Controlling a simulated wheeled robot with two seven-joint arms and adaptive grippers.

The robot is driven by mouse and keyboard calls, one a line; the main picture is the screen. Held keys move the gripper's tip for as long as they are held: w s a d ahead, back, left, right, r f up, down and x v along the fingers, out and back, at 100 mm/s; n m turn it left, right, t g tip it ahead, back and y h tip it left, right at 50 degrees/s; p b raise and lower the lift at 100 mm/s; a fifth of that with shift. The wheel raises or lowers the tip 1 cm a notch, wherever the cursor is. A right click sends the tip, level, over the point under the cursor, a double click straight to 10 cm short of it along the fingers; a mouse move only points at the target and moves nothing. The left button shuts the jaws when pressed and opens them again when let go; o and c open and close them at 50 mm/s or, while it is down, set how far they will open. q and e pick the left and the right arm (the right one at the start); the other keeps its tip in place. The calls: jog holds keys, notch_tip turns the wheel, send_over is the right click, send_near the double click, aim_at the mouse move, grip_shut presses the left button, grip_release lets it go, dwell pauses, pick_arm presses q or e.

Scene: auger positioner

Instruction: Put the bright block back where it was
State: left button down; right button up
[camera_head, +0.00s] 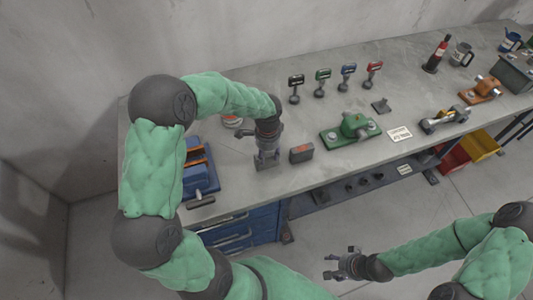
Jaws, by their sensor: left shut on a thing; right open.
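My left gripper (267,161) points down at the front part of the grey workbench (230,200), left of a dark block with an orange-red mark (301,153). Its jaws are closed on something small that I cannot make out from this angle. The dark block is close to the gripper but looks apart from it. I cannot tell which object is the bright block; it may be hidden in the jaws. My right gripper (343,263) is open and empty, over the floor in front of the bench.
A green fixture (350,130) stands right of the dark block, with a white label plate (399,134) beyond. Several coloured signs on stands line the back. A blue tray (200,172) lies left, partly behind my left arm. Red and yellow bins (482,145) hang below right.

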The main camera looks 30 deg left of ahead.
aim_at(267, 156)
pick_arm(q)
jog(key=shift+f, duration=1.1)
jog(key=shift+f, duration=0.15)
jog(key=c, duration=0.7)
grip_release()
jog(key=shift+s+f, duration=0.1)
jog(key=shift+s, duration=0.05)
jog(key=shift+r, duration=0.3)
notch_tip(267, 156, up, 12)
jog(key=p, duration=0.1)
jog(key=shift+f+p, duration=0.15)
jog(key=shift+p, duration=0.15)
